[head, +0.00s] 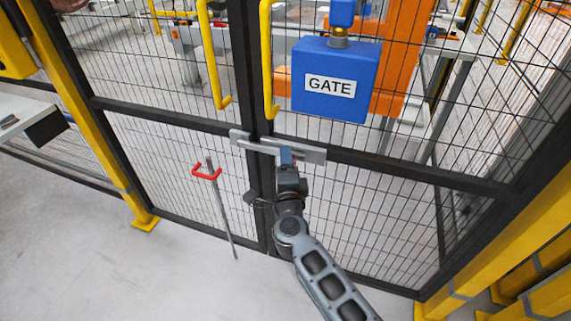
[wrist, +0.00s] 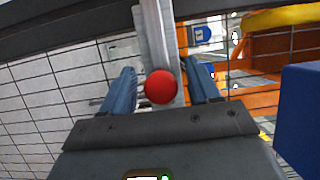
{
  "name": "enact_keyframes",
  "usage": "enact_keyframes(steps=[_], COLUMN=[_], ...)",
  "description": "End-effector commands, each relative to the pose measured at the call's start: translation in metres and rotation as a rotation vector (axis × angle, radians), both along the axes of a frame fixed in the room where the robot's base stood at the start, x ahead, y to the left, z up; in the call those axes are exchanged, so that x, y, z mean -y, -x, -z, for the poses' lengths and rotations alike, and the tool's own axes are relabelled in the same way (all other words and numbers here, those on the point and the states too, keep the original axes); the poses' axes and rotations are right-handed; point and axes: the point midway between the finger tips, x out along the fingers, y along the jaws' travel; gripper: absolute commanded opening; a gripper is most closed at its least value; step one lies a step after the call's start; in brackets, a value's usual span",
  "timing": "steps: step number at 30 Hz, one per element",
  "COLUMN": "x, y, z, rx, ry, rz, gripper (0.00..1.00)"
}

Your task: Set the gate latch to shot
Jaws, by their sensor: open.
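The gate latch (head: 309,153) is a grey sliding bar on a plate across the join of the two black-framed mesh gate leaves. In the wrist view its grey bar (wrist: 153,35) runs up the picture, and a round red knob (wrist: 161,87) stands in front of it. My gripper (head: 286,157) is at the latch in the head view and hides part of it, including the knob. In the wrist view my gripper (wrist: 160,75) is open, with one blue finger on each side of the knob. I see gaps between knob and fingers. How far the bar reaches across the join is hard to tell.
A blue box marked GATE (head: 330,85) hangs on the right leaf above the latch. Yellow pull handles (head: 268,65) flank the join. A rod with a red handle (head: 207,172) stands at the left leaf. Yellow posts (head: 95,120) frame the gate. The floor at left is clear.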

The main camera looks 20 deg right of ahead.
Motion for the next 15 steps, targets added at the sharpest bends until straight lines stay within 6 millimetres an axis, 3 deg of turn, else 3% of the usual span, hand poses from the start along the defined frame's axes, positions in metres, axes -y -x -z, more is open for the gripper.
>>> enact_keyframes(steps=[15], x=[-0.017], y=[0.067], z=[0.000], rx=[-0.001], ry=[0.001], rz=[-0.003], gripper=[0.61])
